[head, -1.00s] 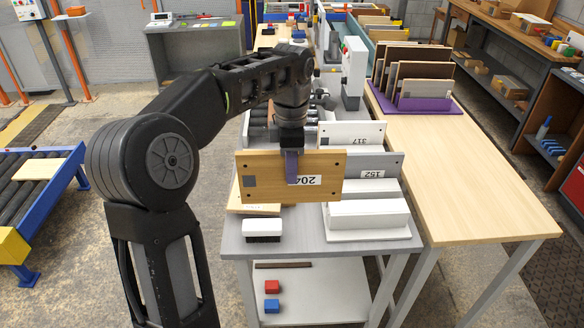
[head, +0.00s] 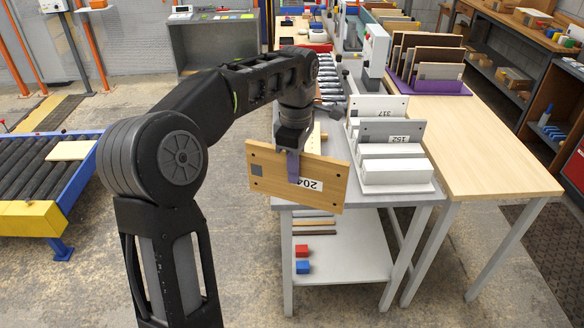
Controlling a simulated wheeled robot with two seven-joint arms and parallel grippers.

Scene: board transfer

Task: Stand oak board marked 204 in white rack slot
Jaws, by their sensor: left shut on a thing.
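The oak board marked 204 (head: 270,182) hangs in my left gripper (head: 293,165), its face with the upside-down label towards me and its right end tilted down. My left gripper is shut on its upper edge. The board is in front of the grey table's left part, left of the white rack (head: 398,182) and apart from it. The white rack holds a white board marked 317 (head: 400,105) and a grey board marked 152 (head: 418,132). Its front part shows white blocks with no board between them. My right gripper is not in view.
A purple rack (head: 452,86) with several brown boards and a grey one stands on the wooden table (head: 500,150) at right, whose front is clear.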

